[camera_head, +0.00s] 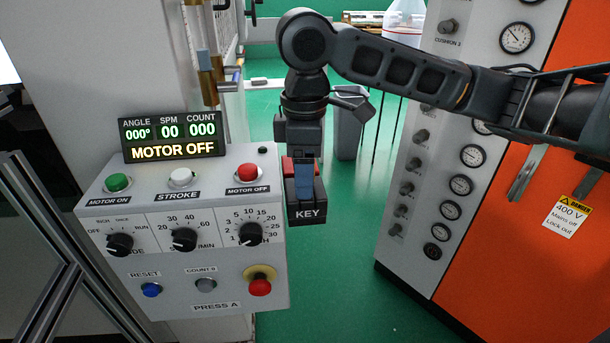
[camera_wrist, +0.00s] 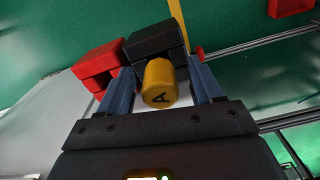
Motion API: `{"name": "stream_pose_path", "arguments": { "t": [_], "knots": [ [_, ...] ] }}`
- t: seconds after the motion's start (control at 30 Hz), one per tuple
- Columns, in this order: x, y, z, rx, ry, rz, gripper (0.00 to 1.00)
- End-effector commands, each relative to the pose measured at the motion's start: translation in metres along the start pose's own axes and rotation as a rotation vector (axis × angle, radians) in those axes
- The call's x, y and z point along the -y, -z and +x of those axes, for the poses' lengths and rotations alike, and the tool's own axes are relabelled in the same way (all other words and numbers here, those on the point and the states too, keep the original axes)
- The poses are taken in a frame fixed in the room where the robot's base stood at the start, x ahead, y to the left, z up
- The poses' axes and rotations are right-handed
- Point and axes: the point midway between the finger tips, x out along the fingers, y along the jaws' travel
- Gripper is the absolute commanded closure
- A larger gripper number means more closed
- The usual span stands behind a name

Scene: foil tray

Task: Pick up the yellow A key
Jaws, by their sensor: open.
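The yellow A key (camera_wrist: 160,82) shows in the wrist view as a short yellow cylinder with a black letter A on its near end. My gripper (camera_wrist: 163,90) is open, with one blue finger on each side of the key. A narrow gap seems to show beside the key; whether a finger touches it I cannot tell. In the head view my gripper (camera_head: 304,180) points down at the black KEY holder (camera_head: 307,213), just right of the press panel. The key is hidden in that view. The black holder also shows in the wrist view (camera_wrist: 155,42), right behind the key.
A red holder (camera_wrist: 97,66) stands beside the black one. The press panel (camera_head: 190,270) with knobs and buttons is close on the left. An orange cabinet (camera_head: 520,260) with gauges stands on the right. Open green floor (camera_head: 335,270) lies between them.

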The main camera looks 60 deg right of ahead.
Motion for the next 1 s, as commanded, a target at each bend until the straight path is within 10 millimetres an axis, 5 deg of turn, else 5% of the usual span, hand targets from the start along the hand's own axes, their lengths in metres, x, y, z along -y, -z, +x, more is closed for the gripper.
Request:
{"name": "stream_pose_path", "arguments": {
  "t": [0.13,0.77,1.0],
  "knots": [
    [0.0000,0.0001,-0.0002,0.000,0.000,0.000,0.36],
    [0.0002,0.0002,-0.0004,-0.001,0.001,-0.001,0.96],
    [0.0001,0.0003,-0.0011,-0.001,0.000,-0.001,0.97]
  ]
}}
